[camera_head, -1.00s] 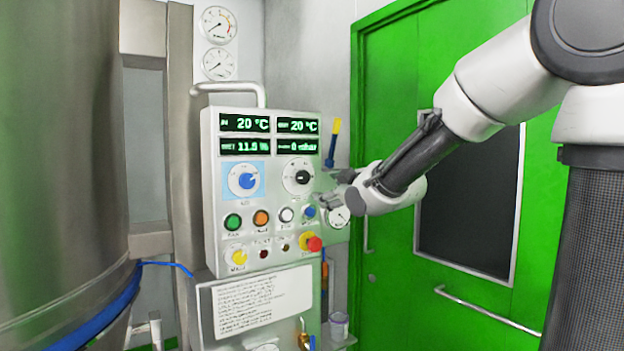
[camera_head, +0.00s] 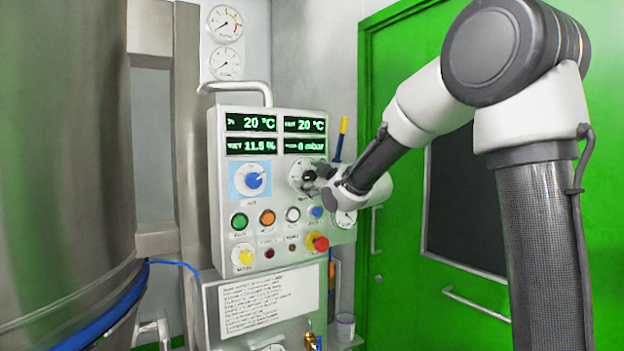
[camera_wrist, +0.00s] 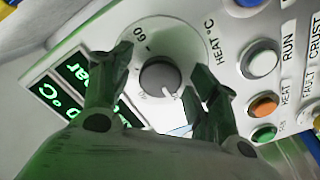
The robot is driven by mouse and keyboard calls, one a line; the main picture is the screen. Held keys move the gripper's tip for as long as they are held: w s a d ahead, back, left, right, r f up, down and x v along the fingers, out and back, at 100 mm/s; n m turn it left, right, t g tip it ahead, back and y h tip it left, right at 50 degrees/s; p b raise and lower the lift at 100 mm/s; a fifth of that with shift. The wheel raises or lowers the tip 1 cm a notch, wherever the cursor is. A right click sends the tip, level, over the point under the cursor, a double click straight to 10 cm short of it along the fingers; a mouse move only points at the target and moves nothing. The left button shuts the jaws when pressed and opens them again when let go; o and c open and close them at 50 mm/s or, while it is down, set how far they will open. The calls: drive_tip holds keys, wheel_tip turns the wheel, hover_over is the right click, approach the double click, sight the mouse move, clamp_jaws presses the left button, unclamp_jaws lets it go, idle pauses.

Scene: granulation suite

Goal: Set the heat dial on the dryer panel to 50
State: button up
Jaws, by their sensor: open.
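The heat dial is a black knob (camera_wrist: 160,78) on a round white face (camera_wrist: 165,35) on the dryer panel (camera_head: 225,200). "HEAT °C" and a 60 mark show beside it in the wrist view. A white pointer line shows on the knob; I cannot tell the number it points to. My gripper (camera_wrist: 172,76) is open, with one finger on each side of the knob; I cannot tell whether they touch it. In the head view my gripper (camera_head: 318,177) partly hides the white dial face (camera_head: 296,168).
A blue dial (camera_head: 254,180) sits left of the heat dial. Below are several buttons, including green (camera_head: 239,221), orange (camera_head: 267,217) and a red emergency stop (camera_head: 320,243). Green displays (camera_head: 251,122) are above. A steel vessel (camera_head: 60,150) stands left; a green door (camera_head: 400,250) is behind my arm.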

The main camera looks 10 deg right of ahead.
drive_tip(key=shift+c, duration=0.3)
drive_tip(key=c, duration=1)
drive_tip(key=shift+o, duration=0.2)
